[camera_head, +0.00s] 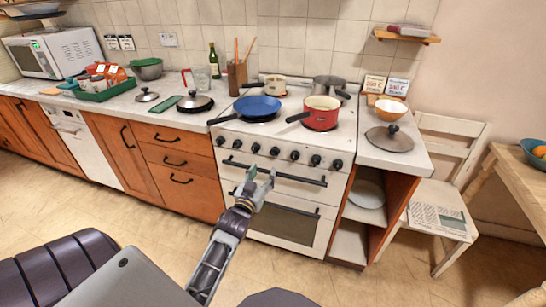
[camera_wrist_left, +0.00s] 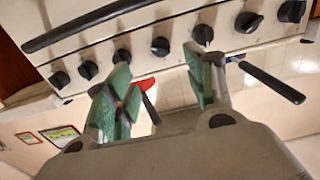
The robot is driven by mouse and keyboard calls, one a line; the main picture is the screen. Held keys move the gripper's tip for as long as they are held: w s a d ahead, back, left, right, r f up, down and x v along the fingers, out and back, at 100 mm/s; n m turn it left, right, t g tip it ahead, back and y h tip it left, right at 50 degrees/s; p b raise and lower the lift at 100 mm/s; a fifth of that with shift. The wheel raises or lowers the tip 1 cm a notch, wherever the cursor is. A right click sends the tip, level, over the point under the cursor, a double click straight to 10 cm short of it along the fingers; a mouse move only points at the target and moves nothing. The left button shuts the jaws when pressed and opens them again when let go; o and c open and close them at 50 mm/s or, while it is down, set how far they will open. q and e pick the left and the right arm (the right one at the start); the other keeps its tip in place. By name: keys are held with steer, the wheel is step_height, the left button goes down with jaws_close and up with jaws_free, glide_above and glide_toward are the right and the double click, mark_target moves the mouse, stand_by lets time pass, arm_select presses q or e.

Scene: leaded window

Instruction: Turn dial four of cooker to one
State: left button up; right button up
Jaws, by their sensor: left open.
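The white cooker (camera_head: 285,138) stands in the middle of the head view, with a row of several black dials along its front. The fourth dial (camera_head: 274,151) is the middle one, and its setting is too small to read. My left gripper (camera_head: 258,178) is open and empty in front of the cooker, just below the dial row and apart from it. In the left wrist view, which is upside down, the gripper's green-padded fingers (camera_wrist_left: 160,92) are spread, and the middle dial (camera_wrist_left: 160,46) shows beyond the gap between them. My right gripper is not in view.
An oven handle (camera_head: 275,171) runs just below the dials. A blue pan (camera_head: 257,106) and a red pot (camera_head: 321,113) sit on the hob, their handles reaching left. An open shelf unit (camera_head: 376,225) and white chair (camera_head: 440,180) stand to the right. The floor in front is clear.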

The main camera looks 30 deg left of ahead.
mark_target(273, 155)
arm_select(q)
steer(key=shift+b+x, duration=0.35)
steer(key=shift+x, duration=5.35)
steer(key=shift+w+a, duration=0.1)
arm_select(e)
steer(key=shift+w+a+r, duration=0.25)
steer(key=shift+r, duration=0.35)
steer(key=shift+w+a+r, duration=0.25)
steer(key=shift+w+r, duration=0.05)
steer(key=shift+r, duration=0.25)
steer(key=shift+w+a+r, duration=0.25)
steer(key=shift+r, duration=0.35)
arm_select(q)
steer(key=c, duration=1)
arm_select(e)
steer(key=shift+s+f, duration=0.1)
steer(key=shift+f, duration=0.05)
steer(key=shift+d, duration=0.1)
